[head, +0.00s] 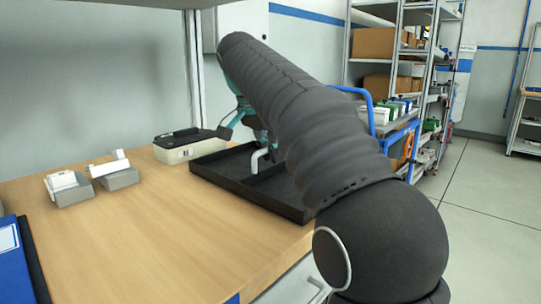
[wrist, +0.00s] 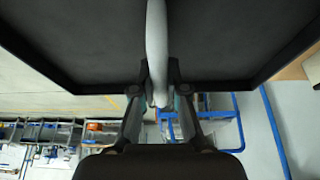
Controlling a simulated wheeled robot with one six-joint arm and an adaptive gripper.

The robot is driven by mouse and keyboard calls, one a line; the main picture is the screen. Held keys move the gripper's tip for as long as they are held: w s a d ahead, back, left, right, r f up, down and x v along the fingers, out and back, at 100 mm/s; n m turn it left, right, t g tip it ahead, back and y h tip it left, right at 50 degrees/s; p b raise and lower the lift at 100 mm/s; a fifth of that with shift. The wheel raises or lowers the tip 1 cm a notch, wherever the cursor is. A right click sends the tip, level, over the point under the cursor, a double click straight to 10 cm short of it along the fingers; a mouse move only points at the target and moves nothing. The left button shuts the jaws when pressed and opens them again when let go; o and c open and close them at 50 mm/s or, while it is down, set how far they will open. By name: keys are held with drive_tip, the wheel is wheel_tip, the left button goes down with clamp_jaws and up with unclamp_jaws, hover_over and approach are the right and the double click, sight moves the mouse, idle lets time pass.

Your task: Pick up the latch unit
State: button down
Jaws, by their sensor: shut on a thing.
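My gripper (wrist: 159,75) is shut on a light grey bar (wrist: 157,40), which runs between the two fingers in the wrist view. In the head view a bent light grey piece (head: 257,161) rises at the black tray (head: 236,187), beside my teal gripper, and seems to be the same bar. I cannot tell whether it belongs to a latch unit. My arm hides part of the tray and the grip. Two small grey and white units, one upright (head: 68,188) and one with a raised white arm (head: 116,174), stand on the table to the left, apart from my gripper.
A pale box with a dark top (head: 178,151) stands behind the tray's left side. A blue binder (head: 10,262) is at the table's near left. The wooden table (head: 150,235) is clear in front. Shelves (head: 400,45) and a blue-railed cart (head: 392,125) stand beyond.

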drive_tip(key=shift+f, duration=0.1)
drive_tip(key=c, duration=1.2)
unclamp_jaws()
